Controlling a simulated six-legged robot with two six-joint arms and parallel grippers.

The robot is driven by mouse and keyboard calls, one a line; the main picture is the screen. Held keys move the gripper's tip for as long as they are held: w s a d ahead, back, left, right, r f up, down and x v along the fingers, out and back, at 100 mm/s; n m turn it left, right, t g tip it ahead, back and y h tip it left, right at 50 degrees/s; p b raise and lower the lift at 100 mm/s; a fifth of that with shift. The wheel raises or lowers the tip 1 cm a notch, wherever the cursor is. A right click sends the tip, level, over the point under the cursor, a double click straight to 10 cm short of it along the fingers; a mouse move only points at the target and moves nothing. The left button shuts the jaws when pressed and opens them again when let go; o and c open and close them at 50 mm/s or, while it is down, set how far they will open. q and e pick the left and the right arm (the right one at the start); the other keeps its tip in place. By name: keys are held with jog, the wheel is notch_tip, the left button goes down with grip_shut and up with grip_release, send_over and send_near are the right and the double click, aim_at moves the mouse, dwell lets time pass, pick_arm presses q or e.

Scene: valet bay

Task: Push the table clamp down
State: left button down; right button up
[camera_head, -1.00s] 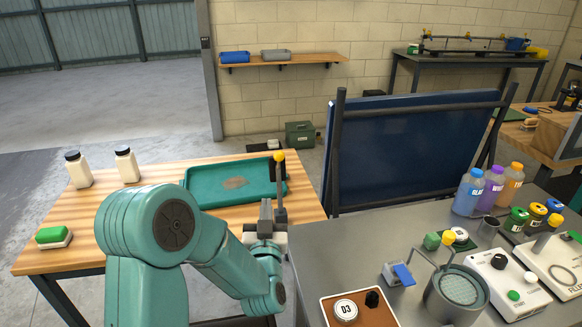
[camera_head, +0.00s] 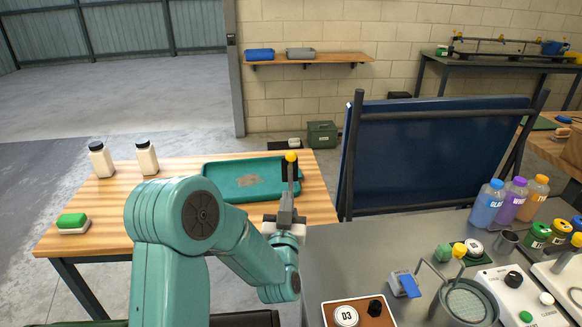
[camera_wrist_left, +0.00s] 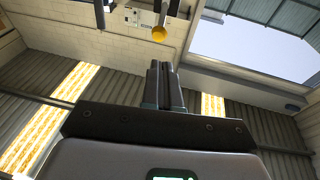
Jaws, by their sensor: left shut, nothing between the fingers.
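The table clamp shows as an upright lever with a yellow ball knob (camera_head: 291,157) near the right end of the wooden table. My left gripper (camera_head: 287,200) is shut and empty, just below and in front of the knob in the head view, and it hides the lower clamp. In the left wrist view the shut fingers (camera_wrist_left: 164,85) stand side by side. The yellow knob (camera_wrist_left: 158,33) is beyond their tips, with a visible gap. My right gripper is not in view.
A green tray (camera_head: 215,178) lies on the wooden table (camera_head: 120,213) behind the gripper. Two white bottles (camera_head: 147,157) and a green-topped block (camera_head: 72,222) are to the left. A grey bench (camera_head: 350,255) with bottles and devices stands right, a dark blue panel (camera_head: 430,150) behind it.

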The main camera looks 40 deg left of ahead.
aim_at(291, 160)
pick_arm(q)
jog(key=p+x, duration=0.2)
jog(key=x, duration=0.9)
jog(key=shift+w+a+p, duration=0.2)
jog(key=shift+a+p, duration=0.05)
jog(key=shift+p, duration=0.1)
jog(key=shift+w, duration=0.15)
jog(key=shift+r, duration=0.1)
